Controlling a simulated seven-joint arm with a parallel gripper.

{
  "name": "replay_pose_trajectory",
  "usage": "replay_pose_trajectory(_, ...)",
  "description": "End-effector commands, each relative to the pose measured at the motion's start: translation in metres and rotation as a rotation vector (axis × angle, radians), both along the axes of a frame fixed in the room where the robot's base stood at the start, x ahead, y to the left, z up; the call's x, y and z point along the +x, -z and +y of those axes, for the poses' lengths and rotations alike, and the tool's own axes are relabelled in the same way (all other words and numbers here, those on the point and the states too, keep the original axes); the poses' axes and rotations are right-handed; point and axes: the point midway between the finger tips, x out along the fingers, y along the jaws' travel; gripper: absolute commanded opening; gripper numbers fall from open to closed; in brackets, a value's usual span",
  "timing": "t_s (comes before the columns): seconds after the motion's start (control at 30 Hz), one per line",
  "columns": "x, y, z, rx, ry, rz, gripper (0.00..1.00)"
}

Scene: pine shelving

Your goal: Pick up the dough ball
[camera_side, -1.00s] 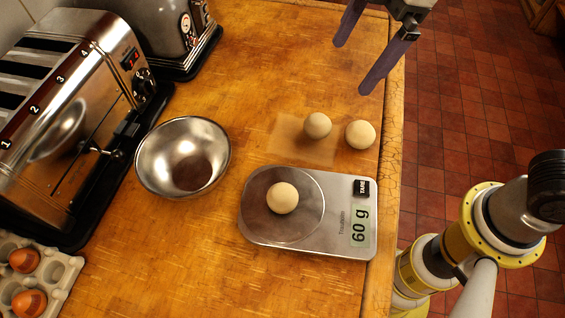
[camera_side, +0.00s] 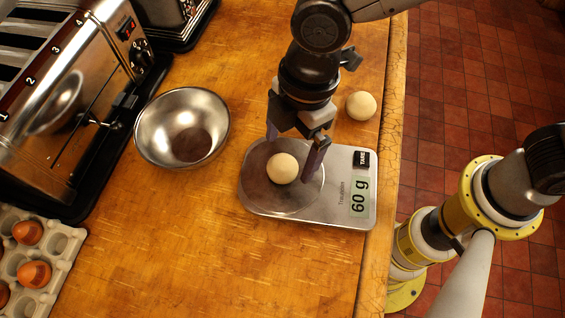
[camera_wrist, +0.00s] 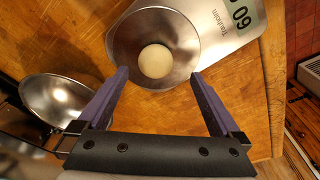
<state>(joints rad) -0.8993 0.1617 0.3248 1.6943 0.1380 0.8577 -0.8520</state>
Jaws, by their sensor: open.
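A pale dough ball (camera_side: 282,168) sits on the round plate of a silver kitchen scale (camera_side: 335,214), whose display reads 60 g. My gripper (camera_side: 291,155) is open above the scale, with one finger on each side of the ball in the side view. In the wrist view the dough ball (camera_wrist: 155,61) lies ahead of and between the spread purple fingers (camera_wrist: 158,80), touching neither. Another dough ball (camera_side: 361,105) rests on the wooden counter beyond the scale. The third ball and its paper are hidden behind my arm in the side view.
A metal bowl (camera_side: 182,127) stands left of the scale and also shows in the wrist view (camera_wrist: 55,99). A toaster (camera_side: 62,95) and an egg tray (camera_side: 62,246) with several eggs line the left side. The counter's edge (camera_side: 385,200) is close to the scale's right.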

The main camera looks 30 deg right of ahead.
Motion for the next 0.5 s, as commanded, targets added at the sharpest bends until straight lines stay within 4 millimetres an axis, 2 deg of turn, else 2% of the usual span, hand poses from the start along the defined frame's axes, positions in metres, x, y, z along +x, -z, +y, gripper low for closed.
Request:
replay_pose_trajectory(0.13, 0.001, 0.011, 0.001, -0.002, 0.000, 0.001, 1.00)
replay_pose_trajectory(0.33, 0.006, 0.040, 0.005, -0.003, 0.001, 0.003, 1.00)
replay_pose_trajectory(0.5, 0.006, 0.053, 0.008, -0.001, 0.000, 0.000, 1.00)
